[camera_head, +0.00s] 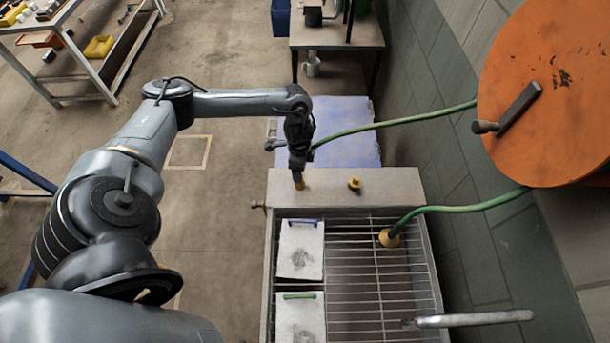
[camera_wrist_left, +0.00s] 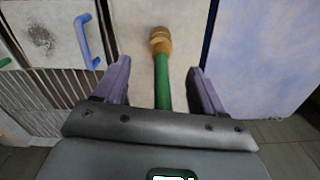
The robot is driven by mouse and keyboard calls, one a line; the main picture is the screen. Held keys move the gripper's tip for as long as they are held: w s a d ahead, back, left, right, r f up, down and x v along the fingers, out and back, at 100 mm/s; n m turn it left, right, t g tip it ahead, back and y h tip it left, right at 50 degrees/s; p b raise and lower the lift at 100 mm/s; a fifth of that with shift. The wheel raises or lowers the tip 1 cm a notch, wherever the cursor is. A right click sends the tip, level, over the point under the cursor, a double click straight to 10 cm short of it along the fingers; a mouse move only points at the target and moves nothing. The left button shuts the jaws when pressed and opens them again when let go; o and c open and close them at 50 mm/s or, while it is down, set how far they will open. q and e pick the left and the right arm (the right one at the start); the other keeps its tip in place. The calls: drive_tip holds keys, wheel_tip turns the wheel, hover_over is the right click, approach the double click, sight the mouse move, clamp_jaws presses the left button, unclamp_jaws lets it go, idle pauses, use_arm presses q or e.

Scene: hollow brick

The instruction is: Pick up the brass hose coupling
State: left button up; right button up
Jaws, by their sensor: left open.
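A brass hose coupling (camera_wrist_left: 160,41) on the end of a green hose (camera_wrist_left: 163,85) shows in the left wrist view, beyond my fingertips. My left gripper (camera_wrist_left: 160,82) is open, with one purple finger on each side of the hose; contact is not clear. In the head view my left gripper (camera_head: 298,168) points down over the pale ledge, and a brass end (camera_head: 299,185) shows just below it. A separate small brass fitting (camera_head: 354,183) sits on the ledge to the right. My right gripper is not in view.
Another green hose (camera_head: 465,207) ends in a brass piece (camera_head: 390,237) over the metal grating (camera_head: 365,285). Two pale plates with blue and green handles (camera_head: 300,250) lie on its left. An orange reel (camera_head: 545,90) hangs at the right wall. A blue surface (camera_head: 345,115) lies behind the ledge.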

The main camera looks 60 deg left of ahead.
use_arm(q)
wheel_tip(320, 180, down, 3)
drive_tip(key=shift+s+d+f, duration=0.1)
drive_tip(key=shift+s, duration=0.05)
drive_tip(key=shift+a+f, duration=0.2)
drive_tip(key=shift+f, duration=2.6)
drive_tip(key=shift+c, duration=0.3)
drive_tip(key=c, duration=1.1)
drive_tip(key=shift+r, duration=0.2)
